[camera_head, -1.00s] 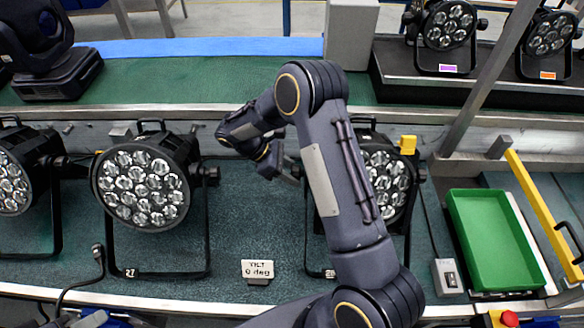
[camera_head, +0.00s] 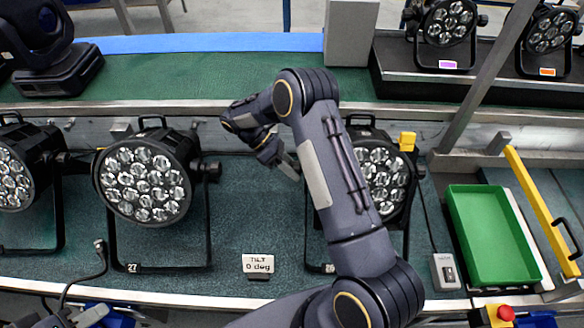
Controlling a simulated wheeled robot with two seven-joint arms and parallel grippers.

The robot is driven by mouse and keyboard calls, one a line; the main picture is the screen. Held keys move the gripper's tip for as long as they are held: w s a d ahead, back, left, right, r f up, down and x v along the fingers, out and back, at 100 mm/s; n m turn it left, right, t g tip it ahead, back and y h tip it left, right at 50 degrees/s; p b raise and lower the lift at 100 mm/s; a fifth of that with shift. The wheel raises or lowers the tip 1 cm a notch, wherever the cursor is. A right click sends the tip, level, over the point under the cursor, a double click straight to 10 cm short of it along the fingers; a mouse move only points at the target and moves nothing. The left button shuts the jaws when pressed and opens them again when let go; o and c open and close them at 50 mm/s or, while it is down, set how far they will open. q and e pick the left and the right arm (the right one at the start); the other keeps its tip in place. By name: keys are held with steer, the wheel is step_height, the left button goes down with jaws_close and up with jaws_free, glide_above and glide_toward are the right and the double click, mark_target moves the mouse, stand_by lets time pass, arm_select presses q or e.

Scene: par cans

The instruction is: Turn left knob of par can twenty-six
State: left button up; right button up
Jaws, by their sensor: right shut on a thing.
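The black par can (camera_head: 384,172) right of centre stands behind my right arm, which hides its left part and most of its number label. Its round face of several clear lenses is partly visible. The neighbouring par can (camera_head: 144,182) on the left is labelled 27. My right gripper (camera_head: 291,168) is at the left side of the partly hidden par can, at the height of its left knob. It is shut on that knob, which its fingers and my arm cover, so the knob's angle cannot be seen.
A small sign (camera_head: 258,264) reading "TILT 0 deg" stands between the two cans. A green tray (camera_head: 527,268), yellow bar (camera_head: 541,210) and grey switch box (camera_head: 446,271) lie to the right. More lamps stand on the rear shelf.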

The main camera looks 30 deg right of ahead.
steer(key=o, duration=1)
steer(key=shift+b+v, duration=1.1)
steer(key=shift+v, duration=2.8)
